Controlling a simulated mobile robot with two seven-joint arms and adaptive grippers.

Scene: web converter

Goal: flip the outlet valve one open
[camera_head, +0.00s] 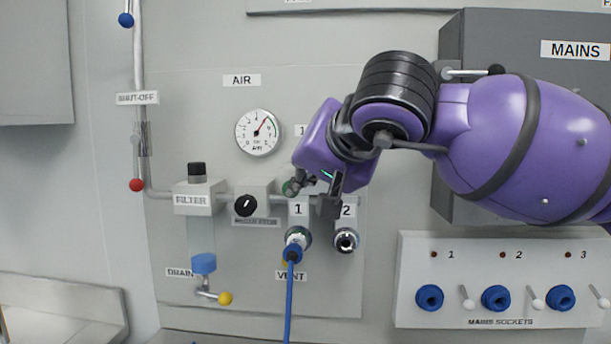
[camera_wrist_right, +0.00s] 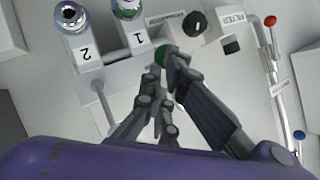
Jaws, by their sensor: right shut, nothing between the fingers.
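Outlet block 1 (camera_head: 298,209) is on the air panel, with a blue hose (camera_head: 289,300) plugged into the coupling under it. A green knob (camera_head: 290,187), apparently the end of outlet valve one's lever, shows just above the block. In the right wrist view the green knob (camera_wrist_right: 160,56) is right at the fingertips of my right gripper (camera_wrist_right: 166,68). That gripper (camera_head: 311,193) is shut and empty. I cannot tell whether a finger touches the knob. The lever's shaft is hidden by my fingers. My left gripper is not in view.
Outlet block 2 (camera_head: 346,211) is close on the right; its lever (camera_wrist_right: 99,90) shows in the right wrist view. The regulator (camera_head: 250,204) and filter (camera_head: 194,197) are to the left. The mains cabinet (camera_head: 530,50) and sockets panel (camera_head: 480,250) are at right.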

